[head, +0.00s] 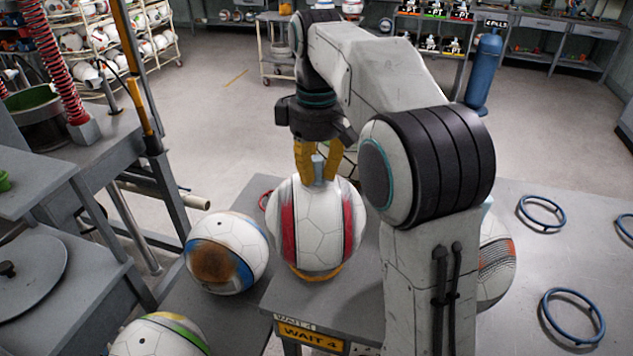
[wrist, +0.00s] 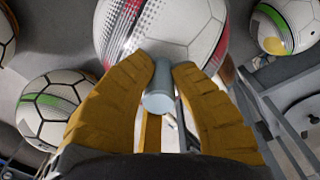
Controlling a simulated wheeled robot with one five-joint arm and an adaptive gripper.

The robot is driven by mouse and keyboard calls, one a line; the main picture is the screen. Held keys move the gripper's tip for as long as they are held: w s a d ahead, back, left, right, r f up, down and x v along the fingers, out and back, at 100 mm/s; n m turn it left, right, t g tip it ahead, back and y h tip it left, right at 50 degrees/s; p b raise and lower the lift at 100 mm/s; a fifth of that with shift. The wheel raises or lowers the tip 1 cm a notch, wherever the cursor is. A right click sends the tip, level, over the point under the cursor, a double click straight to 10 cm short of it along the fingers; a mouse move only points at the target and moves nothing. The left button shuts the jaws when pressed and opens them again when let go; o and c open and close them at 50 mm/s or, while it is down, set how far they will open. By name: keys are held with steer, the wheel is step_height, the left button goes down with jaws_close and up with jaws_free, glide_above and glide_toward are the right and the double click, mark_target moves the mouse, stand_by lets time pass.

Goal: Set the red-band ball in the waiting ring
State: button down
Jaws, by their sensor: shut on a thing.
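The red-band ball (head: 317,232), white with red bands edged in black, is upright over the yellow waiting ring (head: 330,272) at the corner of a grey table. The ball hides most of the ring, and I cannot tell whether it rests fully in it. My gripper (head: 317,172) is above the ball, shut on the grey peg at its top. In the wrist view, my gripper's yellow fingers (wrist: 163,75) close on the peg (wrist: 158,97), with the ball (wrist: 170,30) just beyond.
A blue-band ball with a brown patch (head: 222,255) sits close on the left, with a green-band ball (head: 160,338) below it. A "WAIT 4" sign (head: 310,335) is on the table's front. Another ball (head: 495,260) is partly hidden by my arm. Blue rings (head: 572,315) lie empty at right.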

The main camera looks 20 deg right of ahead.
steer(key=shift+f, duration=1.25)
steer(key=shift+f, duration=0.15)
steer(key=c, duration=1.2)
jaws_free()
step_height(320, 180, up, 12)
steer(key=p, duration=0.3)
steer(key=shift+p, duration=0.35)
steer(key=shift+s+r, duration=0.1)
steer(key=shift+r, duration=0.15)
